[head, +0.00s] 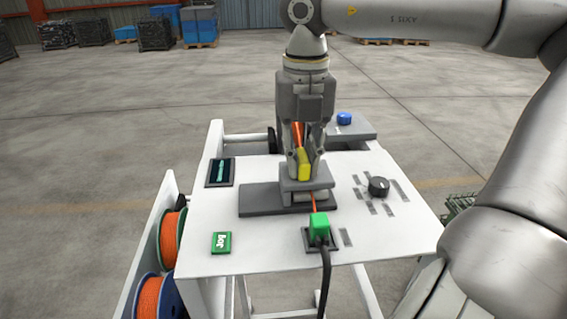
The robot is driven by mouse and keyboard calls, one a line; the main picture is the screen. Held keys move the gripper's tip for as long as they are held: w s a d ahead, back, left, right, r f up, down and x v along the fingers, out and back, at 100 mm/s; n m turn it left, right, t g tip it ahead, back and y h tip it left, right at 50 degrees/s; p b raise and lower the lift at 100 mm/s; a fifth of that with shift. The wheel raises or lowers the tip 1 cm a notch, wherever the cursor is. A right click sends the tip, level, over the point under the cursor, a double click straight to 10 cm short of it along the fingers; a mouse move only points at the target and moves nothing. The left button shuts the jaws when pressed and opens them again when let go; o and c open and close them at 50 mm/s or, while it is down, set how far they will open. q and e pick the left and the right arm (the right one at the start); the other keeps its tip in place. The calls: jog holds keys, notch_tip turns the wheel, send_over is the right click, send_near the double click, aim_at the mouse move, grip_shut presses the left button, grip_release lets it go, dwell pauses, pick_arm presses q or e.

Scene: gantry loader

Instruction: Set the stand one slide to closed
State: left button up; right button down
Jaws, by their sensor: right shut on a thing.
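On the white stand top (270,250), a grey slide block (308,186) sits on a darker grey base plate (260,200). My right gripper (305,172) comes down from above and is shut on a yellow piece (304,165) just over the block. An orange part shows above the yellow piece between the fingers. The fingers hide part of the block, and I cannot tell its exact position along the plate. My left gripper is not in view.
A green plug (319,226) with a black cable stands in front of the plate. A black knob (379,186) is to the right, a small dark screen (220,172) to the left, a green panel (222,243) front left. Orange spools (172,235) hang at the left. A blue button (344,118) is behind.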

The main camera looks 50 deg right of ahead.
aim_at(306, 155)
jog(key=shift+d, duration=0.1)
jog(key=c, duration=1.5)
grip_release()
jog(key=shift+s, duration=0.1)
jog(key=shift+o, duration=0.7)
jog(key=shift+s+d, duration=0.1)
jog(key=shift+r, duration=0.1)
notch_tip(306, 155, up, 12)
